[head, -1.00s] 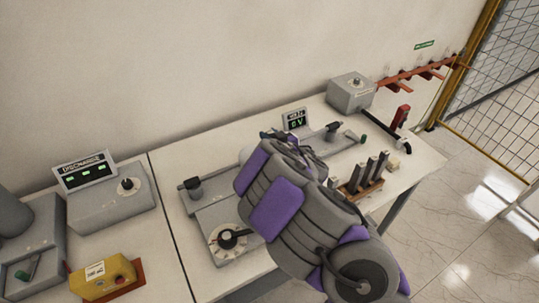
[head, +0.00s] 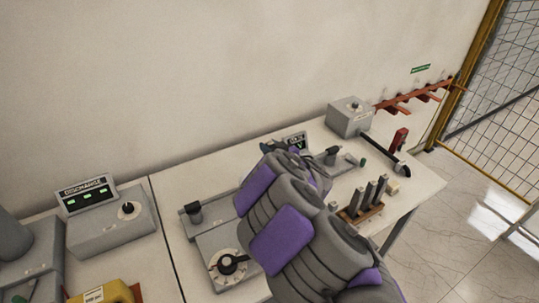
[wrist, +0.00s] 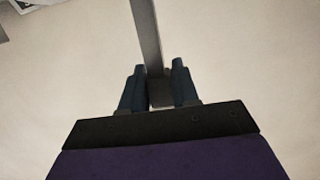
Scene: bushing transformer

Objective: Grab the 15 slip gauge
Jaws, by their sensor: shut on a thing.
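In the wrist view, my gripper (wrist: 158,88) has its two dark blue fingers around a long grey bar, which looks like a slip gauge (wrist: 147,35). The bar runs upward out of the top of the picture, and its number cannot be read. In the head view, my gripper (head: 280,150) is above the bench near the small digital display (head: 297,142), with its fingers mostly hidden behind my wrist. A wooden rack (head: 362,214) at the right of the bench holds several dark upright slip gauges (head: 371,191).
A grey fixture with a dial (head: 229,263) lies under my arm. A discharge panel (head: 87,194) and a yellow box (head: 102,295) are at left. A grey box (head: 350,117), a red-handled item (head: 399,140) and wall hooks (head: 413,93) are at right.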

